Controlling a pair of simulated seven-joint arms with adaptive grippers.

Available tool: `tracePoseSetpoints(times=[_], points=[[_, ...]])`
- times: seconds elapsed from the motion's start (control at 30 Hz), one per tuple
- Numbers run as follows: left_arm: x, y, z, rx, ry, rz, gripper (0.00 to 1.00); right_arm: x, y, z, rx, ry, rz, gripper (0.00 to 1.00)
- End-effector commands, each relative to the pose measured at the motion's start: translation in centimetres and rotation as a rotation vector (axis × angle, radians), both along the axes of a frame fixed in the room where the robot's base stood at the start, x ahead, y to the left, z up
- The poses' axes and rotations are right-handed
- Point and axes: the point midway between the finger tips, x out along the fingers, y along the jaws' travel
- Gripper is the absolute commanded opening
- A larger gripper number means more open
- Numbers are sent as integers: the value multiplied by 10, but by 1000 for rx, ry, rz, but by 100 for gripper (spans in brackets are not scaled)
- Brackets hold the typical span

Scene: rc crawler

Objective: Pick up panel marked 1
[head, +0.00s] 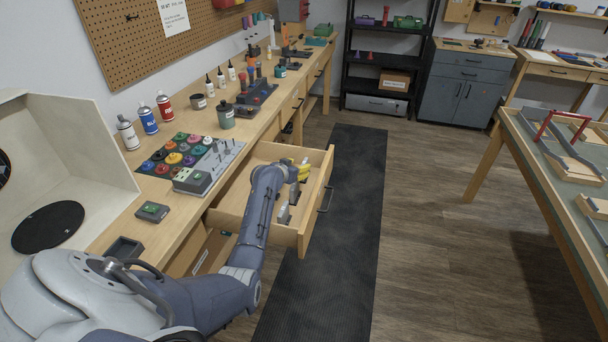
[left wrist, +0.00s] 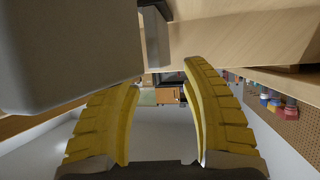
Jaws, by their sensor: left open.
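No panel with a readable 1 shows in either view. An open wooden drawer (head: 318,162) stands out from the long bench. Small grey-white pieces (head: 284,214) are in it, partly hidden by my arm; I cannot tell if they bear marks. My left gripper (head: 304,171), with yellow fingers, is over the drawer near its far side. In the left wrist view its fingers (left wrist: 163,76) are apart with nothing held between them. A large grey block (left wrist: 65,50) fills the upper left there, close to the left finger, and a narrow dark grey piece (left wrist: 156,38) is beside it. My right gripper is not in view.
The bench (head: 160,205) holds a board of coloured round knobs (head: 173,158), spray cans (head: 147,118), bottles and a grey box with a green top (head: 152,211). A white booth (head: 85,150) stands at the left. A dark mat (head: 345,215) covers the floor beside the drawer.

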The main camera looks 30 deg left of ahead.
Motion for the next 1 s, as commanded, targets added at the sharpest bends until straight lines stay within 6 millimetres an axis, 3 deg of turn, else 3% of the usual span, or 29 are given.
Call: tracePoseSetpoints(times=[0.5, 0.97, 1.0], points=[[41, 3, -18, -2, 0, 0, 47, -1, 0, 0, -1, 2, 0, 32], [46, 3, -21, 0, 0, 0, 48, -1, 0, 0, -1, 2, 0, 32], [46, 3, -21, 0, 0, 0, 43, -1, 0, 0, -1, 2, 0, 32]])
